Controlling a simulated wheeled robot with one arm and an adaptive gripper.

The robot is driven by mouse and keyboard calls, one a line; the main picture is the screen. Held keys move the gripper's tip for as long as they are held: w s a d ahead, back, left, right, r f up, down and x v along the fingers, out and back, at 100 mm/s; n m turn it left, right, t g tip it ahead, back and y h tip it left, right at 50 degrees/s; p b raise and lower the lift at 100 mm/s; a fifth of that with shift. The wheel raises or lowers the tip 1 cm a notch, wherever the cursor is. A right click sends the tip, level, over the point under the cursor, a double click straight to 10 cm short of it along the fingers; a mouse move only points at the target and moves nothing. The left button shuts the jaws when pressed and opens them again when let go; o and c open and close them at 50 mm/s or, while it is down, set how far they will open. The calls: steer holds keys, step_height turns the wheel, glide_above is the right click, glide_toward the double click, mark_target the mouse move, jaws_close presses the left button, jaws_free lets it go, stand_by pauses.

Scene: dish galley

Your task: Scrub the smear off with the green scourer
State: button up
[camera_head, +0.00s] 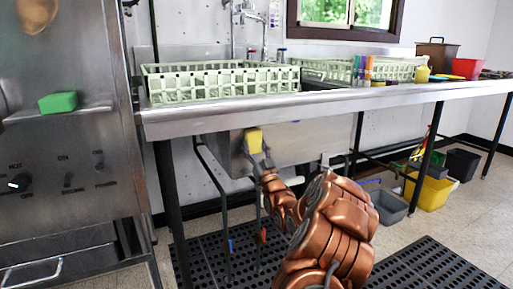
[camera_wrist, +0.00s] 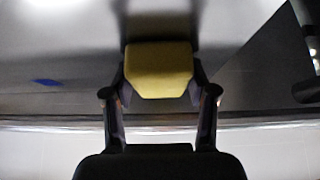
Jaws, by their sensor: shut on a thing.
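A green scourer (camera_head: 58,102) lies on a narrow metal ledge of the steel cabinet at the left. A brown smear (camera_head: 37,14) marks the cabinet's upper front, above the ledge. My gripper (camera_head: 258,156) is well to the right of both, below the counter's front edge. It is shut on a yellow sponge-like block (camera_head: 254,140), not on the green scourer. In the wrist view the yellow block (camera_wrist: 160,70) sits between the two fingers, close to a grey metal surface. I cannot tell whether it touches that surface.
A steel counter (camera_head: 330,101) runs across, with pale green dish racks (camera_head: 222,82) on it. The cabinet (camera_head: 70,190) has knobs and a handle low down. Coloured bottles (camera_head: 362,70) stand on the counter. Yellow and grey bins (camera_head: 430,190) stand beneath it. Black mats cover part of the floor.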

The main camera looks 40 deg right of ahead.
steer(key=shift+s+a+f+b, duration=0.15)
steer(key=shift+a+f+b, duration=0.2)
steer(key=shift+a, duration=0.1)
steer(key=shift+s+r+b, duration=0.1)
steer(key=shift+s+b, duration=0.25)
steer(key=shift+s, duration=0.45)
steer(key=shift+s+a+b, duration=0.25)
steer(key=shift+s+b, duration=0.25)
steer(key=shift+s, duration=0.55)
steer(key=shift+s+a+r+b, duration=0.15)
steer(key=shift+s+a+b, duration=0.15)
steer(key=shift+s, duration=0.4)
steer(key=shift+s, duration=0.15)
steer(key=shift+s+a+b, duration=0.25)
steer(key=shift+s+b, duration=0.15)
steer(key=shift+s, duration=0.25)
steer(key=shift+s+a+b, duration=0.2)
steer(key=shift+s+b, duration=0.15)
steer(key=shift+s, duration=0.3)
